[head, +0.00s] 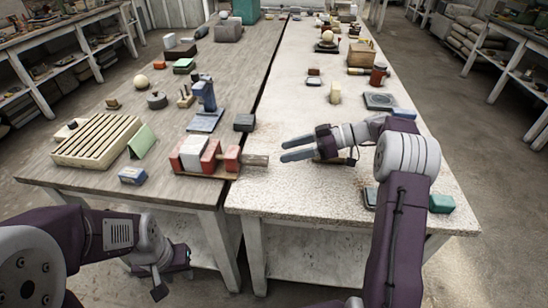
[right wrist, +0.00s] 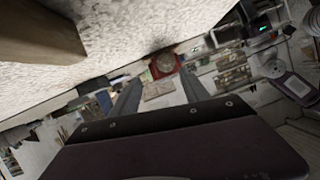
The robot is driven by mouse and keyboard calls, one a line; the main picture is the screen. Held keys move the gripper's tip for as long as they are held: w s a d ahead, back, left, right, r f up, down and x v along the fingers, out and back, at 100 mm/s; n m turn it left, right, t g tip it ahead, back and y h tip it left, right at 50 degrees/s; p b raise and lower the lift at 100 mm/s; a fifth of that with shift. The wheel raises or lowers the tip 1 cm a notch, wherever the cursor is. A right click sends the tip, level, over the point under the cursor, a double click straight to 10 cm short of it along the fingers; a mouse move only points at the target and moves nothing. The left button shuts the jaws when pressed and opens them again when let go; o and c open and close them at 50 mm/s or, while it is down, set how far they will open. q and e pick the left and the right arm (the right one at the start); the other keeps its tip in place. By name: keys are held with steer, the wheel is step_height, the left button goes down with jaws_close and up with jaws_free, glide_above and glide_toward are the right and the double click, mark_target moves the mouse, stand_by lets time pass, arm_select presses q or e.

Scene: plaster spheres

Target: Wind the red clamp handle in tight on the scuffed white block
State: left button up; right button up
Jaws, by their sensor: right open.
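The red clamp (head: 210,157) lies on a wooden base on the left table, near its front right corner. The scuffed white block (head: 190,153) sits at the left in it, between red parts. The red handle piece (head: 232,158) is at the clamp's right end, near the seam between the tables. My right gripper (head: 282,151) is open and empty, above the right table, with its fingers pointing left towards the handle, apart from it. In the right wrist view a red part with a round end (right wrist: 164,65) shows beyond the open fingers. My left gripper (head: 178,262) hangs low before the left table; its fingers are unclear.
A slatted wooden rack (head: 97,140) and green wedge (head: 141,141) stand left of the clamp. A blue upright tool (head: 205,95) and dark block (head: 244,122) stand behind it. A green block (head: 441,203) is at the right table's edge. The right table's front middle is clear.

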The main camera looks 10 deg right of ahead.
mark_target(263, 159)
steer(key=s+b, duration=0.1)
steer(key=n+t+b, duration=0.1)
steer(key=b, duration=0.1)
steer(key=s+b, duration=0.1)
steer(key=b, duration=0.1)
steer(key=shift+s+a+r+n+t+h, duration=0.15)
steer(key=shift+s+r+n+t+h, duration=0.15)
steer(key=shift+n, duration=0.1)
steer(key=shift+r, duration=0.1)
steer(key=shift+w, duration=0.1)
steer(key=x, duration=0.9)
steer(key=shift+b, duration=0.35)
arm_select(q)
step_height(263, 159, down, 8)
steer(key=shift+s+f, duration=0.1)
arm_select(e)
steer(key=shift+c, duration=0.3)
jaws_close()
